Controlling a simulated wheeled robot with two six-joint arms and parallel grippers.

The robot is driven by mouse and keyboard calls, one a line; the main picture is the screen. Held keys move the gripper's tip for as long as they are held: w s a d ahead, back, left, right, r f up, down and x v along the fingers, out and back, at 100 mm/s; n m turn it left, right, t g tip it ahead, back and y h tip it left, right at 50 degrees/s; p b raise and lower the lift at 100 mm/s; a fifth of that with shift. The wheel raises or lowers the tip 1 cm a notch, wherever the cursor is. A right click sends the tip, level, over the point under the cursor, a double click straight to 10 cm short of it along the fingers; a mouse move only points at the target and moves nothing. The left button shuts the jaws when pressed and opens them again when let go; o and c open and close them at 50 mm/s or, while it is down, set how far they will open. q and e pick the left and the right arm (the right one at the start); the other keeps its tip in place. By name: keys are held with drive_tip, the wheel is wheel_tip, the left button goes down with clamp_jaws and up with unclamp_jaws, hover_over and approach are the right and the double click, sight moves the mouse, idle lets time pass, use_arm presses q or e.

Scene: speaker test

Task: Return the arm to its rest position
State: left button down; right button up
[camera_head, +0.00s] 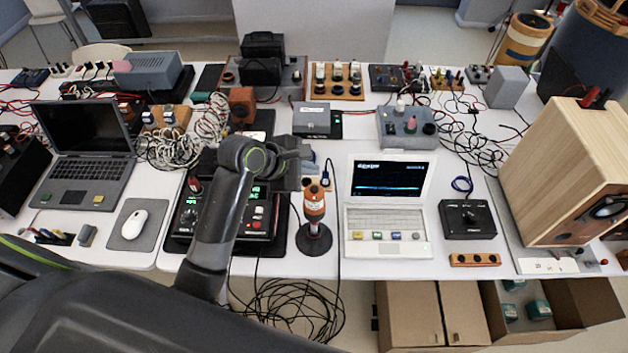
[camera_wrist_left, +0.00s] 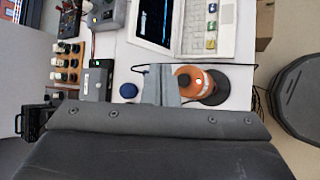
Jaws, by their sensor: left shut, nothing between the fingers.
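My left arm (camera_head: 222,215) reaches in from the lower left over the white table. It bends at a dark wrist joint above the black power supply. My left gripper (camera_head: 312,163) is shut and empty, above the table behind the orange cylindrical device on its round black stand (camera_head: 314,203). In the left wrist view the closed grey fingers (camera_wrist_left: 160,82) show beside the orange device (camera_wrist_left: 184,82), partly overlapping it in the picture. I cannot tell whether they touch. My right gripper is in neither view.
A white laptop (camera_head: 388,215) stands right of the orange device. The black power supply (camera_head: 258,222) is partly hidden under my arm. A mouse (camera_head: 135,222) and dark laptop (camera_head: 85,150) are left. A wooden speaker (camera_head: 555,165) stands right. Loose cables (camera_head: 290,305) hang at the front edge.

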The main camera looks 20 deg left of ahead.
use_arm(q)
wheel_tip(320, 180, up, 2)
drive_tip(key=shift+r+p, duration=0.1)
drive_tip(key=shift+p, duration=0.4)
